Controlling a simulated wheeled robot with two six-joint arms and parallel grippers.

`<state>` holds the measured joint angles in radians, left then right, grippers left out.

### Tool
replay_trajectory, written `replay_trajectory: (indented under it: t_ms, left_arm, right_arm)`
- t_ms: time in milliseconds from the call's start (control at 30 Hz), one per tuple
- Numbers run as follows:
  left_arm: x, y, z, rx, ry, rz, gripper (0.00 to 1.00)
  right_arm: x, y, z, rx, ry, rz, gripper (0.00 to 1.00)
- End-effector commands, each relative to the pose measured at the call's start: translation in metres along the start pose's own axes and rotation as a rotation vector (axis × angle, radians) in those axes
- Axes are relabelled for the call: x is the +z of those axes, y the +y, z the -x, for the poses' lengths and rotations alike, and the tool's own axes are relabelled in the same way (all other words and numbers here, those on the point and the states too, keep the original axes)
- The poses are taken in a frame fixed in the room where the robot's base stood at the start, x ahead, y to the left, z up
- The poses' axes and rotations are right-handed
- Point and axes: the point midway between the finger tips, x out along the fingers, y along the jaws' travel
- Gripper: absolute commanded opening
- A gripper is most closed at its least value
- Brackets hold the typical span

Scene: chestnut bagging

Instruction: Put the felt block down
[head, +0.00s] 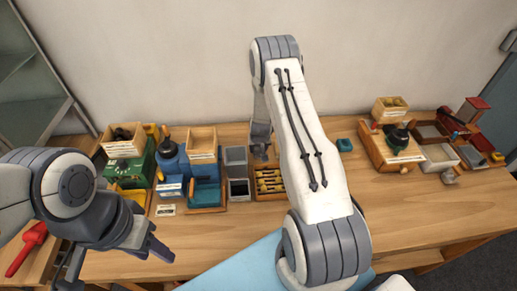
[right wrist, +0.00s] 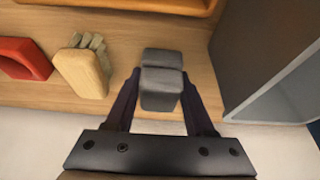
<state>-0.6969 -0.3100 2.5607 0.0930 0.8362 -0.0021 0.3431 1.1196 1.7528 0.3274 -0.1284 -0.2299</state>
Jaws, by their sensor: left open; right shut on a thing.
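The felt block (right wrist: 161,90) is a grey block in the right wrist view. My right gripper (right wrist: 161,100) is shut on it, with a dark finger on each side. The block appears close over the wooden table; I cannot tell whether it touches. In the head view my right gripper (head: 261,143) is at the back of the table, right of the grey boxes, and the arm covers part of that area. My left gripper (head: 118,268) is open and empty over the table's front left.
In the right wrist view, a wooden brush (right wrist: 82,72) and a red object (right wrist: 24,58) lie left of the block, and a grey box (right wrist: 275,85) stands right. A tray of brass-coloured pieces (head: 269,181) lies in front. Bare table (head: 405,215) shows at the right.

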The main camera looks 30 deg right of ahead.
Motion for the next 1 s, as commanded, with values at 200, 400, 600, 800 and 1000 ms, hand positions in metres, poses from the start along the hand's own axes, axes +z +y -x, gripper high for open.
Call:
replay_trajectory:
  t_ms: [200,400,600,800,1000]
  left_arm:
    - [-0.001,0.000,0.003,0.000,0.001,0.000,0.47]
    - [0.000,0.000,0.001,0.000,0.001,0.000,0.47]
    - [0.000,0.000,-0.003,0.000,0.001,0.001,0.47]
    - [0.000,0.000,-0.003,0.000,0.001,0.001,0.47]
    - [0.000,0.000,-0.003,0.000,0.001,0.001,0.47]
  right_arm:
    - [0.002,0.000,-0.007,-0.001,0.003,0.000,0.00]
    - [0.003,0.000,-0.009,-0.001,0.002,0.000,0.00]
    - [0.005,0.000,-0.013,0.000,0.001,0.000,0.69]
    - [0.006,-0.001,-0.014,-0.001,-0.001,0.002,0.84]
    - [0.007,-0.004,-0.014,-0.003,-0.003,0.005,0.84]
